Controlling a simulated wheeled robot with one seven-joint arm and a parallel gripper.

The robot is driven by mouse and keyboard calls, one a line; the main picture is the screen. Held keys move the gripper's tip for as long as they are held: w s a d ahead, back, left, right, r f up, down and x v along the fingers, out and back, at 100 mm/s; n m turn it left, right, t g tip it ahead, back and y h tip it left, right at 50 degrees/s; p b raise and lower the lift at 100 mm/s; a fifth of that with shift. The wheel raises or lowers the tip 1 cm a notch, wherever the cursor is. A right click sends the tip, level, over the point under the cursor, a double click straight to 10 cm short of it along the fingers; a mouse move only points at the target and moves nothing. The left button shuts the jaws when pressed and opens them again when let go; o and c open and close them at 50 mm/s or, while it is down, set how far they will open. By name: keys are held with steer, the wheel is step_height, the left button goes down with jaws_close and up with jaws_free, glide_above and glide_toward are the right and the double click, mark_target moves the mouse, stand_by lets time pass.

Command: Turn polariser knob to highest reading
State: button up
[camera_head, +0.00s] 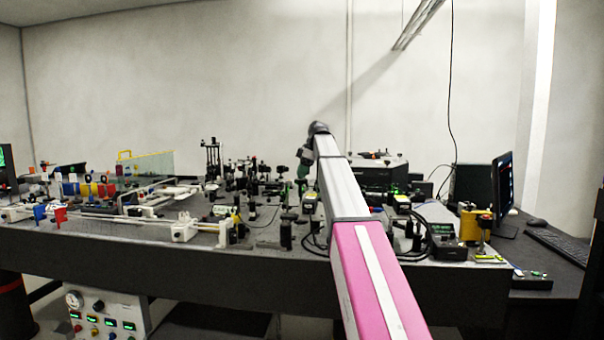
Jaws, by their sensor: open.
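My arm reaches from the bottom right over the bench, and its far end bends down behind the silver link. My gripper (303,172) hangs there, small and dark, above a crowd of optical mounts; its jaws are open and I see nothing held in them. I cannot pick out the polariser knob for certain; it may be among the small black mounts (255,172) or hidden by my arm. A black meter box (449,241) with a green lit display stands at the right front of the bench; its digits are too small to read.
The dark bench (150,255) is crowded with posts, rails and cables. A monitor (503,185) and keyboard (558,245) stand at the right. A yellow mount (474,222) is beside the meter. A white gauge unit (105,312) stands below the bench. Air above the bench is mostly clear.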

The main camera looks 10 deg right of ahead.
steer(key=shift+f, duration=0.1)
jaws_close()
steer(key=shift+m, duration=0.3)
steer(key=m+t, duration=0.1)
steer(key=m, duration=0.1)
steer(key=shift+s+a+m, duration=0.1)
steer(key=shift+s+m, duration=0.05)
steer(key=shift+m, duration=0.15)
steer(key=m+t+h, duration=0.1)
steer(key=m, duration=0.2)
steer(key=shift+m, duration=0.3)
steer(key=m+t+h, duration=0.1)
steer(key=m, duration=0.2)
steer(key=m+h, duration=0.1)
steer(key=m, duration=0.2)
steer(key=shift+a+t, duration=0.1)
steer(key=shift+t, duration=0.3)
steer(key=shift+m, duration=0.4)
